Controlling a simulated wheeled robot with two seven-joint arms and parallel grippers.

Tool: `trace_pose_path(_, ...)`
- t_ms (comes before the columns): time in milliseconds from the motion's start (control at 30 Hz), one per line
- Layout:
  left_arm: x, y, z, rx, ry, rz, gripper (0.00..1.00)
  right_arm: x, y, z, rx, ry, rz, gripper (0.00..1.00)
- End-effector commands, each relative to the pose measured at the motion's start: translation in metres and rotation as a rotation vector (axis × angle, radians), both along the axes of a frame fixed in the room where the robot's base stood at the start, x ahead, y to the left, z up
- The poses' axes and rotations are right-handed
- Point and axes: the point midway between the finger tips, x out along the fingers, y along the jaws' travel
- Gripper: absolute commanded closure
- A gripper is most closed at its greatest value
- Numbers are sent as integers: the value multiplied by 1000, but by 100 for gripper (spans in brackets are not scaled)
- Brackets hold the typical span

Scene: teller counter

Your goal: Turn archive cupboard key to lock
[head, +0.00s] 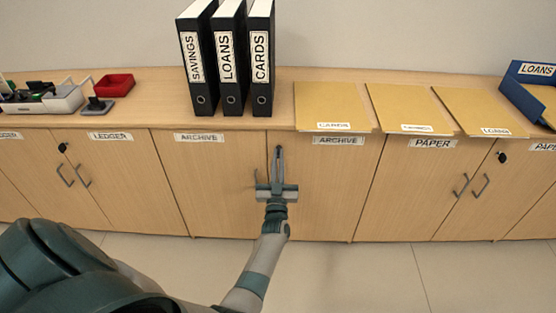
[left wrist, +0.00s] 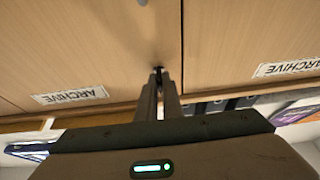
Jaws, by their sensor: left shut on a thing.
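The archive cupboard has two wooden doors, a left one (head: 215,185) and a right one (head: 330,190), each with an ARCHIVE label near its top. My left gripper (head: 279,152) reaches up to the top of the right door, close to the seam between the doors. In the left wrist view, which is upside down, its fingertips (left wrist: 157,72) are closed together at a small dark key (left wrist: 157,68) at the door face. The fingers hide most of the key, so I cannot tell its angle. Both doors look closed. My right gripper is not in view.
Black binders (head: 229,60) stand on the counter above, beside several tan folders (head: 336,107). A blue LOANS box (head: 530,90) is at the right. The LEDGER cupboard (head: 110,170) and PAPER cupboard (head: 430,190) flank the archive one. The floor in front is clear.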

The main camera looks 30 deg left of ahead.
Motion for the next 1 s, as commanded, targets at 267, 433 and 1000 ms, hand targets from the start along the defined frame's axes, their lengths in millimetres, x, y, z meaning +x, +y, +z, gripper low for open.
trace_pose_path(267, 0, 0, -1, -12, -4, -1, 100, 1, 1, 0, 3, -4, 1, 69)
trace_pose_path(433, 0, 0, -1, -12, -4, -1, 91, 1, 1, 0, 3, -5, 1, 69)
trace_pose_path(1000, -1, -1, -4, -9, -5, -1, 75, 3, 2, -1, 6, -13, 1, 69)
